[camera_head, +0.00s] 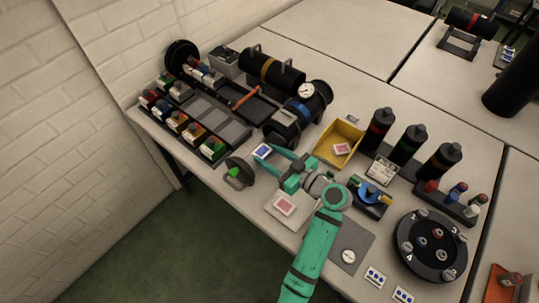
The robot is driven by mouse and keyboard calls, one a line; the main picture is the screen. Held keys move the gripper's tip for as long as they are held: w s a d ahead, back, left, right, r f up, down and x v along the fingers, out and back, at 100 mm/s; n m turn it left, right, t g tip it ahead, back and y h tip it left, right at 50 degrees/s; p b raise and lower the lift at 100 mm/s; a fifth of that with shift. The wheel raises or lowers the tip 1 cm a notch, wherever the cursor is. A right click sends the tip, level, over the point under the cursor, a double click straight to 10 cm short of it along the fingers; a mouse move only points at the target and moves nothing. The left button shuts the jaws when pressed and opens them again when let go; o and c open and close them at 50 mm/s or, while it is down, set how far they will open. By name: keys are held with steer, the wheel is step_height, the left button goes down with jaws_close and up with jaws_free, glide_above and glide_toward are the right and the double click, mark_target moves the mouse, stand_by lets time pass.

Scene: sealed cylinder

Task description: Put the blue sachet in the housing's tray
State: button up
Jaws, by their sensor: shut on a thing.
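My gripper (266,157), teal, reaches left over the table from the lower right. It is shut on the blue sachet (262,151), a small white packet with a blue face, at its fingertips. The sachet is close to the near end of the dark cylindrical housing (285,125), which has a blue band and a round gauge. A dark tray (262,108) with an orange-red rod across it extends behind and left of this end, beside another black cylinder section with an orange band. I cannot tell how high the sachet is above the table.
A yellow bin (325,158) holds a red-faced packet. Another red-faced packet lies on a pale pad (270,206). A dark round object with a green part (238,172) stands left of my gripper. Three black bottles (410,144) stand right; a round black turntable (432,262) is lower right.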

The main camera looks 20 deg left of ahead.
steer(key=shift+a+f, duration=0.1)
steer(key=shift+f, duration=0.05)
steer(key=o, duration=1)
steer(key=shift+o, duration=0.2)
steer(key=shift+d, duration=0.2)
steer(key=shift+s, duration=0.1)
steer(key=shift+d+r, duration=0.15)
steer(key=shift+r, duration=0.1)
steer(key=v, duration=1.1)
steer(key=shift+d, duration=0.2)
steer(key=shift+s+d, duration=0.1)
